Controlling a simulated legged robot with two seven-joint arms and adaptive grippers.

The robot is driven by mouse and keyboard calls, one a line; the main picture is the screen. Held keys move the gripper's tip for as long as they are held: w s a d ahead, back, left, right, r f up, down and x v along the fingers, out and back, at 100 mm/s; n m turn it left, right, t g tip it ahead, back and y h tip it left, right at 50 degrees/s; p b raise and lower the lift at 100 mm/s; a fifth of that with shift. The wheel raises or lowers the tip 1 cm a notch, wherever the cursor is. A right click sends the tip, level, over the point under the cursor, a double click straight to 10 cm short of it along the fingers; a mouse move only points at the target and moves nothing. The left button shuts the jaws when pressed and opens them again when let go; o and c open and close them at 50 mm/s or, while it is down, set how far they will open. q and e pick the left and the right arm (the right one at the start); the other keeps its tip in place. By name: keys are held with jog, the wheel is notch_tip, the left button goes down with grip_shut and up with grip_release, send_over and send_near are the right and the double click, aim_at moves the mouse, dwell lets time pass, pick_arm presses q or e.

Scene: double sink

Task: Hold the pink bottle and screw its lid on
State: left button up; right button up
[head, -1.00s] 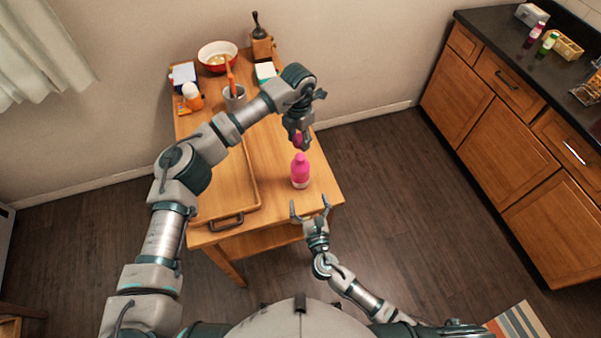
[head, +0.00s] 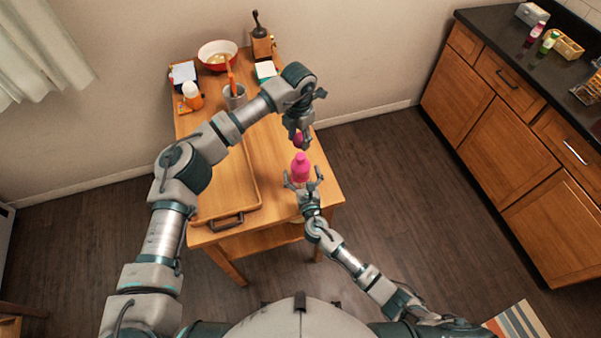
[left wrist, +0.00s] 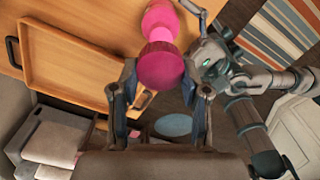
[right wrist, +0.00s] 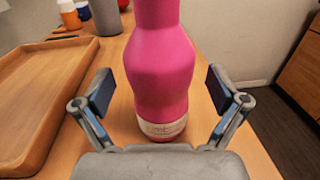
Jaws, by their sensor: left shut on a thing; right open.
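The pink bottle (head: 301,169) stands upright on the wooden table near its front right edge. It fills the middle of the right wrist view (right wrist: 160,75), with a pale band near its base. My right gripper (head: 304,180) is open, with its fingers on either side of the bottle's lower part; gaps show between pads and bottle in the right wrist view. My left gripper (head: 300,143) is above and just beyond the bottle, pointing down, shut on the dark pink lid (left wrist: 161,65).
A wooden tray (head: 224,210) lies left of the bottle. A grey cup (head: 235,98) with an orange utensil, a red bowl (head: 217,57), a grinder (head: 261,40) and an orange-white bottle (head: 192,96) stand further back. The table ends just right of the bottle.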

aim_at(299, 157)
jog(key=shift+w+a, duration=0.15)
jog(key=shift+w, duration=0.45)
jog(key=c, duration=1.8)
pick_arm(q)
jog(key=shift+f, duration=2.45)
jog(key=shift+f, duration=0.1)
jog(key=shift+f, duration=0.8)
jog(key=shift+f, duration=0.55)
pick_arm(e)
grip_shut()
